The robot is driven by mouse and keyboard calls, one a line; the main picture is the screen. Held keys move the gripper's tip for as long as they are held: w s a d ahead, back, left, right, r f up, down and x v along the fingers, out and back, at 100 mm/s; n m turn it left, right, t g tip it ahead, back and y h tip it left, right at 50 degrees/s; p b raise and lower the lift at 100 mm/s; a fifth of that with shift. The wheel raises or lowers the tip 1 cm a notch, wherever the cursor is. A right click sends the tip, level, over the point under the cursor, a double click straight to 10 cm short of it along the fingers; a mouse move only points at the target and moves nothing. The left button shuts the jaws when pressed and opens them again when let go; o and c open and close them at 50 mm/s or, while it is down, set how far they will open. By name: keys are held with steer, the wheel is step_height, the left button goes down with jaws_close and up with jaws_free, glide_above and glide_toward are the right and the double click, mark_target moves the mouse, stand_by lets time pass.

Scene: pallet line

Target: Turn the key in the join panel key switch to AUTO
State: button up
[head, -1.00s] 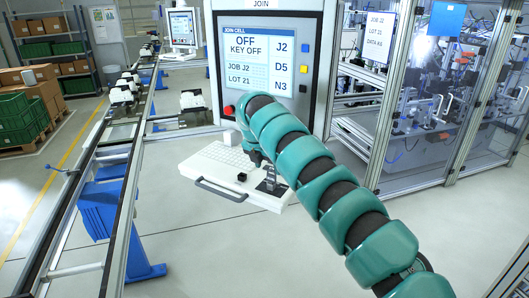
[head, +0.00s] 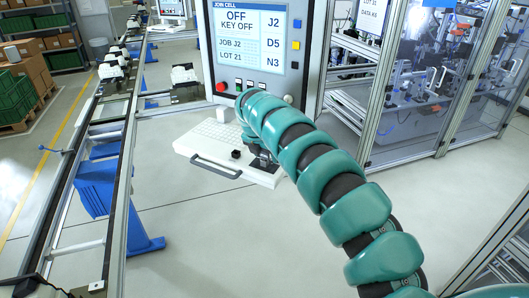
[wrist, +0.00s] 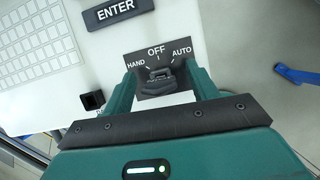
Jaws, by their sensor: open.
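In the wrist view the key switch plate (wrist: 139,52) carries the marks HAND, OFF and AUTO. The dark key (wrist: 160,76) stands below the OFF mark. My gripper (wrist: 161,84) is open, with one finger on each side of the key; whether either touches it I cannot tell. In the head view the join panel screen (head: 250,38) reads OFF and KEY OFF. There my arm covers much of the key switch, and my gripper's fingers cannot be made out.
The white keyboard shelf (head: 203,150) has a front handle (head: 216,166) and a small black block (wrist: 93,100) left of the switch. An ENTER key (wrist: 116,11) lies beyond the plate. A conveyor frame (head: 118,190) runs at left; glazed machine guarding (head: 412,110) stands at right.

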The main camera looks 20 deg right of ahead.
steer(key=c, duration=1)
steer(key=shift+c, duration=0.3)
steer(key=shift+a+f+b, duration=0.1)
steer(key=shift+f+b, duration=0.1)
steer(key=shift+b, duration=0.3)
steer(key=shift+r+m+b, duration=0.1)
steer(key=shift+m+b, duration=0.3)
steer(key=shift+m, duration=0.1)
